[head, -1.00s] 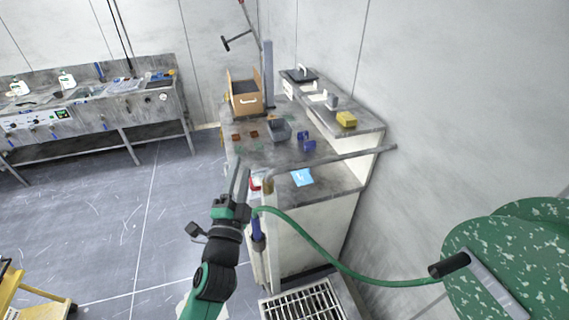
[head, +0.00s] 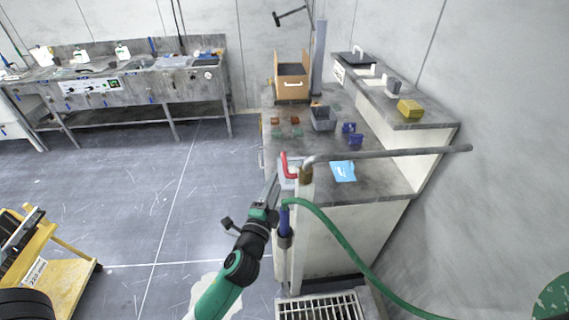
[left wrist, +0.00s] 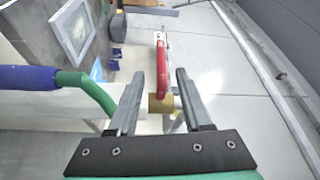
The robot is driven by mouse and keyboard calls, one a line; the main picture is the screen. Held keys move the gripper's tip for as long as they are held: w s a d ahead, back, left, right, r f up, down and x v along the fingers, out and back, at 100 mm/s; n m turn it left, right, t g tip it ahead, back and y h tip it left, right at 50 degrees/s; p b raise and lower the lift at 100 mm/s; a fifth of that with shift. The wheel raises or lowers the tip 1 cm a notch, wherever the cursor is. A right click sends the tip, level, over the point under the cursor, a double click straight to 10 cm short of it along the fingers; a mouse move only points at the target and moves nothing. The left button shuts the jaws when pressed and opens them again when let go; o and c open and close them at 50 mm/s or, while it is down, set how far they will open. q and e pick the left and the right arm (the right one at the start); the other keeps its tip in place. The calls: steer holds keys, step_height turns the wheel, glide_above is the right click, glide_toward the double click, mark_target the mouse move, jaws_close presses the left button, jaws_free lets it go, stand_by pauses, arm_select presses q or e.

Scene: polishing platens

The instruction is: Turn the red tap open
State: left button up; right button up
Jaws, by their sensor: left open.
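The red tap handle (head: 290,163) shows at the near left corner of the counter, beside a grey pipe. In the left wrist view the red handle (left wrist: 161,68) rises from a brass fitting (left wrist: 160,103). My left gripper (head: 273,186) is just left of and below the tap in the head view. In the left wrist view its two open fingers (left wrist: 158,92) stand one on each side of the brass fitting and lower handle, with gaps visible. Whether they touch is not clear. My right gripper is not in view.
A green hose (head: 335,232) with a blue end (head: 285,220) hangs just below the tap. The counter (head: 375,180) holds a blue cloth (head: 343,171), small blocks and a grey bin (head: 323,121). A floor grate (head: 320,308) lies below.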

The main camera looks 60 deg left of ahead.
mark_target(284, 160)
arm_select(q)
steer(key=x, duration=1)
steer(key=shift+r+b, duration=0.1)
steer(key=shift+b, duration=0.25)
jaws_close()
stand_by(0.7)
